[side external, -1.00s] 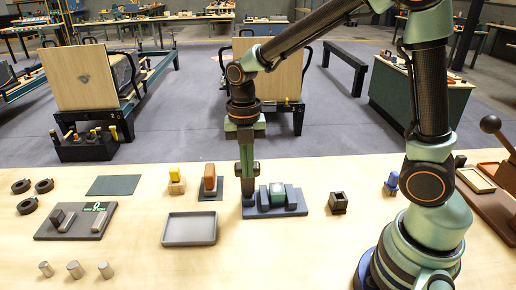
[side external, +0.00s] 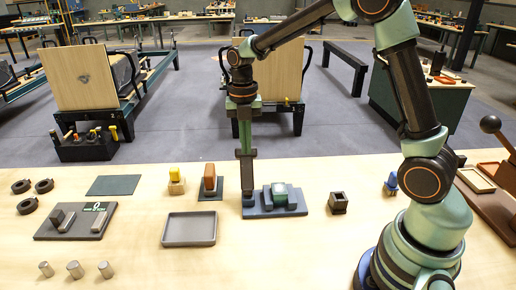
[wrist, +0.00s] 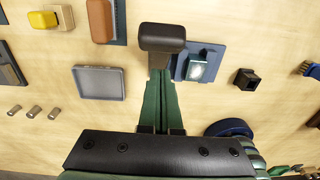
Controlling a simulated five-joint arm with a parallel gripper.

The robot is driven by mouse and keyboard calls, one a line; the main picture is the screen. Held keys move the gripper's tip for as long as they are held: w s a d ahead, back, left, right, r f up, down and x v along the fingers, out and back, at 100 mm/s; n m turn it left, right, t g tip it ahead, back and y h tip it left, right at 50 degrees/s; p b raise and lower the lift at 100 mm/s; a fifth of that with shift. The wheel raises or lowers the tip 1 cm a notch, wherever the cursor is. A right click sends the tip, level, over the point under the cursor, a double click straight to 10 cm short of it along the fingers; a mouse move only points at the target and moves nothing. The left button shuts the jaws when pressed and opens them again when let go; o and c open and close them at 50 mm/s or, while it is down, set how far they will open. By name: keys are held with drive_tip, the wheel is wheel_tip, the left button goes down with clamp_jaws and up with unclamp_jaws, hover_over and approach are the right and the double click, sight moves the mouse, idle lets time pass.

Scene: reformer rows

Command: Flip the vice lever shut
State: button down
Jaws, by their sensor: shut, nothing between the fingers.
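The vice (side external: 288,209) is a blue-grey base with stepped blocks around a pale green block (side external: 279,194), right of centre on the bench. The wrist view also shows the vice (wrist: 181,69) and the green block (wrist: 197,70). A dark rounded bar, seemingly the lever's handle (wrist: 162,38), stands large and close to the camera, at my fingertips. My gripper (side external: 248,203) points down at the vice's left end, shut and empty. Whether the fingers touch the lever I cannot tell.
A grey tray (side external: 190,229) lies left of the vice. A yellow piece (side external: 175,174) and a brown block (side external: 210,178) stand behind the tray. A dark open box (side external: 338,203) stands to the right. The bench front is clear between the tray and my base.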

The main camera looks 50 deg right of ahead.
drive_tip(key=shift+r, duration=0.1)
drive_tip(key=shift+r, duration=0.7)
drive_tip(key=shift+a+r, duration=0.1)
wheel_tip(320, 180, up, 4)
drive_tip(key=s+a+f, duration=0.1)
drive_tip(key=s+a, duration=0.1)
drive_tip(key=w+d+r, duration=0.2)
drive_tip(key=w+d, duration=0.5)
drive_tip(key=shift+w+d+r, duration=0.15)
drive_tip(key=shift+d+r, duration=0.05)
drive_tip(key=shift+r, duration=0.15)
